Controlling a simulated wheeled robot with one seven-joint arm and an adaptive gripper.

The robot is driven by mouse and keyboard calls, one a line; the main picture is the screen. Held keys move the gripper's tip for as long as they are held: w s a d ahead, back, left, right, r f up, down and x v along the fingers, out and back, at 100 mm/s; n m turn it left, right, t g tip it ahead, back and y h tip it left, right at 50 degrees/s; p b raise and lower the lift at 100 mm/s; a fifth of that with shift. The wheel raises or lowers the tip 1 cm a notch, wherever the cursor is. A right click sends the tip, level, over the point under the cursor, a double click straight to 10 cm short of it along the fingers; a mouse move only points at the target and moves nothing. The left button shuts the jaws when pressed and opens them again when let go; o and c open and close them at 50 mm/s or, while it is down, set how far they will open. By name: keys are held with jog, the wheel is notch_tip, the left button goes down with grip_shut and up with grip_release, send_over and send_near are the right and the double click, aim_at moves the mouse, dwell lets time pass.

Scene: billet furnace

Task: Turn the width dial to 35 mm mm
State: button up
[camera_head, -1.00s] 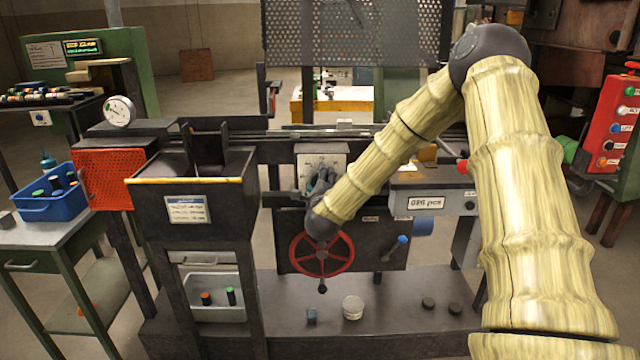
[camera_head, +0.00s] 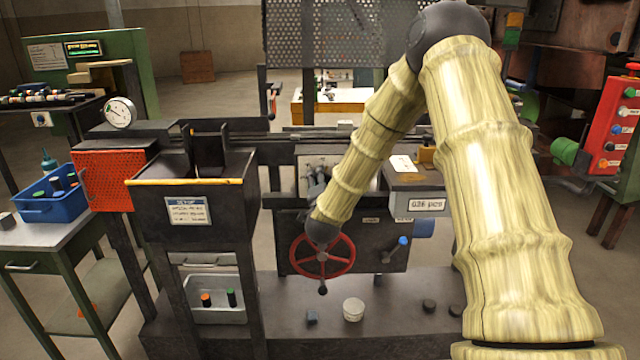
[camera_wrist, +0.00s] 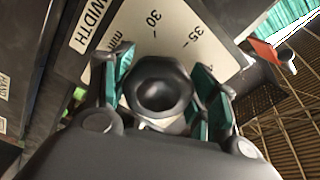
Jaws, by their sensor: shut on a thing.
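The width dial's plate is off-white; in the wrist view its face (camera_wrist: 185,28) shows the word WIDTH, "mm" and the marks 30 and 35. The dial's dark round knob (camera_wrist: 160,92) is in the middle of that view. My gripper (camera_wrist: 162,84) has a teal-padded finger on each side of the knob and is shut on it. I cannot make out a pointer, so the setting cannot be read. In the head view the dial plate (camera_head: 311,164) is partly covered by my forearm, and the gripper is mostly hidden there.
A red handwheel (camera_head: 346,262) is just below my wrist. A blue-tipped lever (camera_head: 403,241) and a counter box (camera_head: 420,205) are to its right. A dark hopper (camera_head: 190,215) with a yellow edge stands left. A red button panel (camera_head: 612,125) is at far right.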

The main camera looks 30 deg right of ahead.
jog(key=n, duration=0.5)
jog(key=shift+f+n+p, duration=0.1)
jog(key=shift+n+p, duration=0.2)
jog(key=shift+n, duration=0.1)
jog(key=n, duration=1)
jog(key=shift+s+d+f+n+p, duration=0.2)
jog(key=shift+n+p, duration=0.1)
jog(key=shift+n, duration=0.1)
jog(key=n, duration=0.5)
jog(key=shift+s+d, duration=0.1)
jog(key=shift+d, duration=0.05)
jog(key=shift+r+n, duration=0.1)
jog(key=shift+n, duration=0.3)
jog(key=o, duration=1)
jog(key=shift+o, duration=0.2)
